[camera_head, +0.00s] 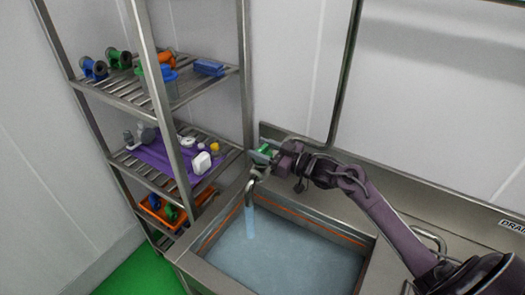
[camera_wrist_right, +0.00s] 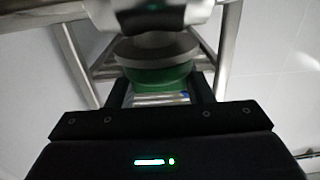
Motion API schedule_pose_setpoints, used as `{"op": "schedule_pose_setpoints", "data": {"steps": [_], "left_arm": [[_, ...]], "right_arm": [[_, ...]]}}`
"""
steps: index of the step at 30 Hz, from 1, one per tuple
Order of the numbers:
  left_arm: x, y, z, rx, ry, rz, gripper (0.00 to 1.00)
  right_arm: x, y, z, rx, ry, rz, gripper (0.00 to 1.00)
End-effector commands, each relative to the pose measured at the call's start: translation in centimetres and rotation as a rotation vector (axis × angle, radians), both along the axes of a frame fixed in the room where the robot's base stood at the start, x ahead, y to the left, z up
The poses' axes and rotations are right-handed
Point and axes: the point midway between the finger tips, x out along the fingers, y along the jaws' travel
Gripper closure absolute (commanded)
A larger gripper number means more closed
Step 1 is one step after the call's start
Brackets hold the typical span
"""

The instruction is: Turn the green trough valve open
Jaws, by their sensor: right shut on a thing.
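The green trough valve (camera_head: 264,149) sits at the back left corner of the trough, above the curved metal spout (camera_head: 254,182). My right gripper (camera_head: 272,154) reaches it from the right and is shut on it. In the right wrist view the green valve (camera_wrist_right: 158,76) shows between the dark fingers, partly hidden by them and by a pale part above. A stream of water (camera_head: 250,222) runs from the spout into the trough (camera_head: 205,272), which holds water. My left gripper is not in view.
A metal shelf rack (camera_head: 163,120) stands close on the left, with coloured fittings, a purple mat (camera_head: 150,157) and an orange crate (camera_head: 153,212). The wall is right behind the valve. A bent metal rail (camera_head: 432,236) stands to the right of the trough.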

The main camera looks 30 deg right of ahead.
Motion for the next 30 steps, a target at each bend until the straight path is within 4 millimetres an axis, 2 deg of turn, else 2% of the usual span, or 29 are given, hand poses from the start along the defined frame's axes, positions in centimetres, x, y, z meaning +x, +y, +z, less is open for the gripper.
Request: {"op": "schedule_pose_setpoints", "data": {"steps": [1, 2, 7, 17, 30], "left_arm": [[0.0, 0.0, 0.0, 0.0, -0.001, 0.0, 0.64], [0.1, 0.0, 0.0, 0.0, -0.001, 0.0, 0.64], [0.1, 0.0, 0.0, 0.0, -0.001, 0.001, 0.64], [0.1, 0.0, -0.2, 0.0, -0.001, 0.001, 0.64], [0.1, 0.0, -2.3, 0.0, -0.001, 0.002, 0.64]], "right_arm": [[0.0, 0.0, 0.1, 0.0, 0.0, 0.0, 0.76], [0.0, 0.0, 0.1, 0.0, 0.0, 0.0, 0.52], [0.0, 0.0, 0.0, 0.0, 0.0, -0.001, 0.32], [-0.3, -0.2, -0.1, -0.001, 0.001, -0.001, 0.32], [-5.7, -3.4, -0.3, 0.0, 0.001, -0.001, 0.32]]}}
